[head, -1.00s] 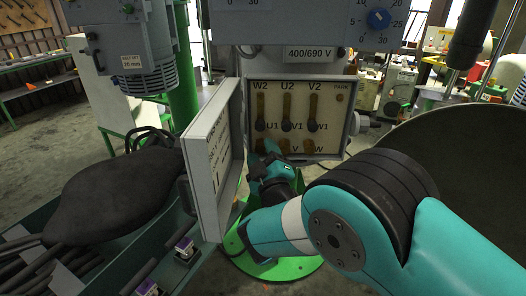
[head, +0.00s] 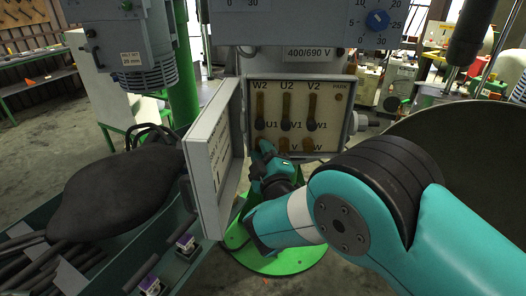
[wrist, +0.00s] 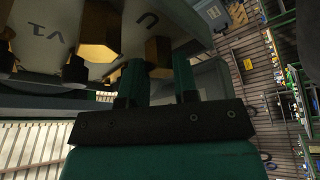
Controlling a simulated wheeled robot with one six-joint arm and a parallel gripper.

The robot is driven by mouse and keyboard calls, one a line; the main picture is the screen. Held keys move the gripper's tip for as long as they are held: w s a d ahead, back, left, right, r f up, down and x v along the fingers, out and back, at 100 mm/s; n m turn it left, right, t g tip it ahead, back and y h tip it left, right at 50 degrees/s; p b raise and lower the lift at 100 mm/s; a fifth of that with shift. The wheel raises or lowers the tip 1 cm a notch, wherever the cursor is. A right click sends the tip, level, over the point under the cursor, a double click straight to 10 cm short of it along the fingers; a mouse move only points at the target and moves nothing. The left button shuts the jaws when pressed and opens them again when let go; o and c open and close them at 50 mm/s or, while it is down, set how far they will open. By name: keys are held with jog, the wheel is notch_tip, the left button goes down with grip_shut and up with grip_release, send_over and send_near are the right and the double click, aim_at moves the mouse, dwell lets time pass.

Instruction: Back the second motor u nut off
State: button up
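The motor terminal box (head: 345,118) stands open in the head view, with letters over rows of terminals. The U nut, a brass hex piece under the letter U, shows in the wrist view (wrist: 158,56). My gripper (head: 265,148) reaches up to the lower left terminal in the head view and hides much of it. In the wrist view the two fingers of my gripper (wrist: 158,72) stand apart, one on each side of the U nut. Whether they press on it is not clear. A larger brass nut (wrist: 98,40) is close by on the left.
The box's open grey door (head: 213,160) stands just left of my gripper. The V (head: 284,146) and W (head: 309,146) terminals are to its right. A green tray (head: 95,205) with a dark bag (head: 115,195) is at lower left.

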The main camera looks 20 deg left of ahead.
jog(key=o, duration=0.4)
jog(key=shift+o, duration=0.2)
jog(key=b+v, duration=1.7)
jog(key=b, duration=0.7)
jog(key=shift+s, duration=0.15)
jog(key=shift+d, duration=0.15)
